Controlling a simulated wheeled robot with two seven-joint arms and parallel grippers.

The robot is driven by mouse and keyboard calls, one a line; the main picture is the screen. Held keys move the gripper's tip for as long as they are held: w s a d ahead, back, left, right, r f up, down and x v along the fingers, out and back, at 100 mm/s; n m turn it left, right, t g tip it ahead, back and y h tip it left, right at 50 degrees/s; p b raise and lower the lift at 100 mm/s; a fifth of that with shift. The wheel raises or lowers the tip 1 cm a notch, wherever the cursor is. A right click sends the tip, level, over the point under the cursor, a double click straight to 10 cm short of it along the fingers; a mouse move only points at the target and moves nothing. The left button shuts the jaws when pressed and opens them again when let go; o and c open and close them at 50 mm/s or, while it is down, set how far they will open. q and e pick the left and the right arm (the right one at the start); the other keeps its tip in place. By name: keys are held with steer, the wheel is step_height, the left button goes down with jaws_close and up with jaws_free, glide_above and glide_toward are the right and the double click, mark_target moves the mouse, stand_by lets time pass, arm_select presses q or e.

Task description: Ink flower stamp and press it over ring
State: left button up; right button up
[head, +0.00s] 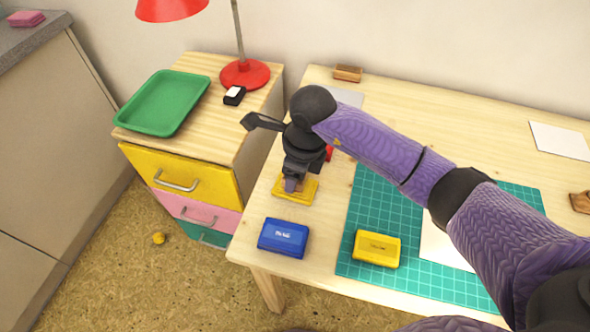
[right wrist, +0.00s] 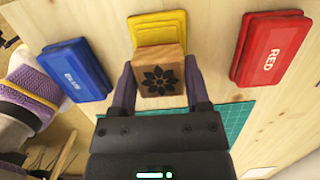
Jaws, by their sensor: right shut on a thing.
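My right gripper (head: 293,186) is shut on a wooden stamp, and the right wrist view shows the stamp (right wrist: 157,72) between its fingers. A black flower mark is on the stamp side facing the camera. The stamp is over or against a yellow inkpad (head: 307,193), also seen in the right wrist view (right wrist: 158,20); I cannot tell whether they touch. A yellow case piece (head: 377,248) with a label lies on the green cutting mat (head: 362,210). White paper (head: 440,246) on the mat is partly hidden by my right arm. No ring is visible. My left gripper is out of view.
A blue inkpad (head: 283,238) lies near the table's front left edge. A red inkpad (right wrist: 270,50) is mostly hidden in the head view. Wooden blocks (head: 347,73) (head: 580,202) and white paper (head: 560,140) lie farther off. A drawer cabinet (head: 172,172) stands left.

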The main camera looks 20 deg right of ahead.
steer(key=shift+f, duration=0.15)
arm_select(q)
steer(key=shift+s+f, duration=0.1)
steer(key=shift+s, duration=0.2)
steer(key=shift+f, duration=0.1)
arm_select(e)
steer(key=shift+f, duration=0.15)
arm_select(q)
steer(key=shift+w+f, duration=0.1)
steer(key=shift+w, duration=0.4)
arm_select(e)
steer(key=shift+f, duration=0.1)
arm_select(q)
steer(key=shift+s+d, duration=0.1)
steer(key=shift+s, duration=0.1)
arm_select(e)
steer(key=shift+f, duration=0.1)
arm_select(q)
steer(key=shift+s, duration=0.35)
